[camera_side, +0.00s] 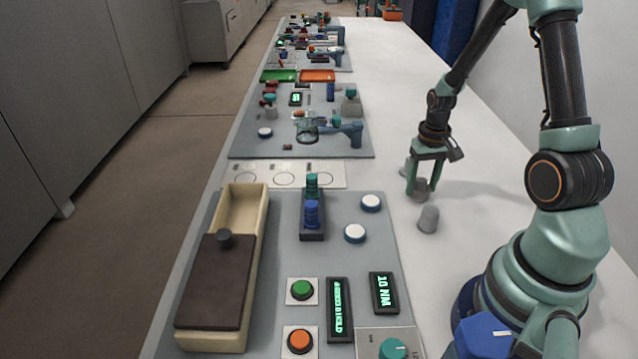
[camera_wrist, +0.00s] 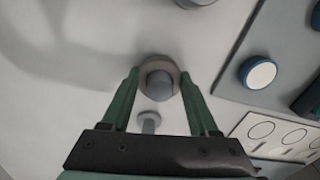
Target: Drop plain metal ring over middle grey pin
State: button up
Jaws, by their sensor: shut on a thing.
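My gripper (camera_side: 421,192) is low over the white table at the right of the side view, with its green fingers on either side of the middle grey pin (camera_wrist: 160,84). In the wrist view my gripper (camera_wrist: 159,77) is shut on the plain metal ring (camera_wrist: 156,60). The ring's hole lines up with the middle pin, whose rounded top shows inside it. I cannot tell how far down the pin the ring sits. In the side view the fingers partly hide the ring and pin.
One grey pin (camera_side: 428,220) stands nearer the side camera, and another (camera_side: 404,168) stands behind my gripper. A grey panel (camera_side: 375,245) with white buttons, a blue stack (camera_side: 311,214) and a wooden box (camera_side: 262,200) lies to the left. White table is clear around the pins.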

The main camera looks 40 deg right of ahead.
aim_at(422, 181)
jog(key=o, duration=1.5)
jog(key=shift+o, duration=0.3)
jog(key=shift+r, duration=4.6)
jog(key=a+r+n+t, duration=0.2)
jog(key=a+r+n, duration=0.1)
jog(key=a+r, duration=0.4)
jog(key=a+r+n+t, duration=0.3)
jog(key=a+r, duration=0.4)
jog(key=a, duration=0.6)
jog(key=shift+s+r+n+t, duration=0.3)
jog(key=shift+s+n, duration=0.05)
jog(key=shift+n, duration=0.15)
